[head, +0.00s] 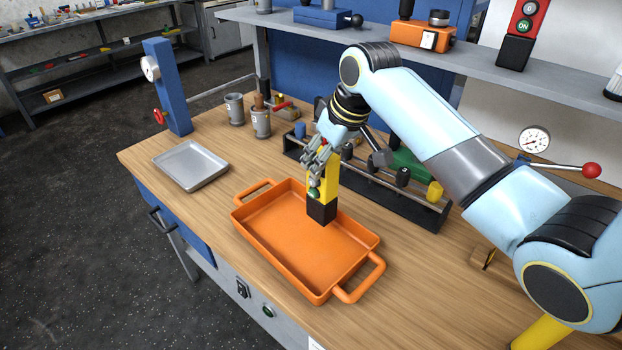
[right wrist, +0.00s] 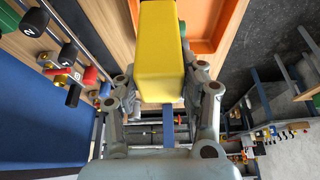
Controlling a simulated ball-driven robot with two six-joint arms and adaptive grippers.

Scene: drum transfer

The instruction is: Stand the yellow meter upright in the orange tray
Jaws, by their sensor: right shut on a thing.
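The yellow meter (head: 331,178) has a black lower end and a green round part on its front. It is upright, and my right gripper (head: 318,160) is shut on its upper part. Its black end overlaps the far right side of the orange tray (head: 285,250); I cannot tell whether it touches the tray. The right wrist view shows the meter's yellow body (right wrist: 160,55) between the fingers of my right gripper (right wrist: 165,100), with part of the orange tray (right wrist: 205,22) beyond. The tray's visible floor is empty. My left gripper is not in view.
A grey metal tray (head: 191,166) lies left of the orange tray. Grey cups (head: 235,109) and a blue post with a gauge (head: 167,90) stand behind. A dark rack (head: 415,205) runs behind the meter. Bare wood lies right of the tray.

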